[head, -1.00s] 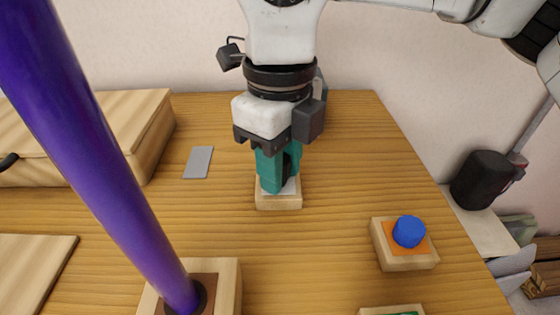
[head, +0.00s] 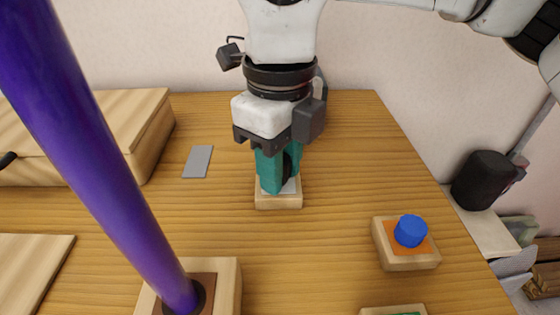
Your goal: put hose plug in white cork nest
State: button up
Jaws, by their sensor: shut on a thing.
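My gripper (head: 279,180) points straight down at the middle of the table, its teal fingers over a small wooden block with a white top, the white cork nest (head: 278,201). The fingertips are at the nest's top surface. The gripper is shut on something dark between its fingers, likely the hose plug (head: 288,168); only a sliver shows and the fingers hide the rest. I cannot tell whether the plug touches the nest or how deep it sits.
A tall purple rod (head: 110,170) stands tilted in a wooden holder (head: 228,285) at front left. A blue plug (head: 410,230) sits on an orange-topped nest (head: 407,262) at right. A green-topped nest (head: 393,311) is at the front edge. A wooden box (head: 150,130) is at back left, near a grey card (head: 197,162).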

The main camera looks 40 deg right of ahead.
jog(key=shift+r+p, duration=0.4)
jog(key=shift+r, duration=0.4)
jog(key=shift+f+b, duration=0.85)
dwell(0.9)
jog(key=shift+r, duration=0.25)
jog(key=shift+r+p, duration=0.35)
jog(key=shift+p, duration=0.05)
grip_shut()
jog(key=shift+r, duration=0.25)
jog(key=shift+f+b, duration=0.7)
jog(key=shift+f, duration=0.15)
dwell(0.6)
jog(key=o, duration=0.8)
grip_release()
jog(key=shift+c, duration=0.2)
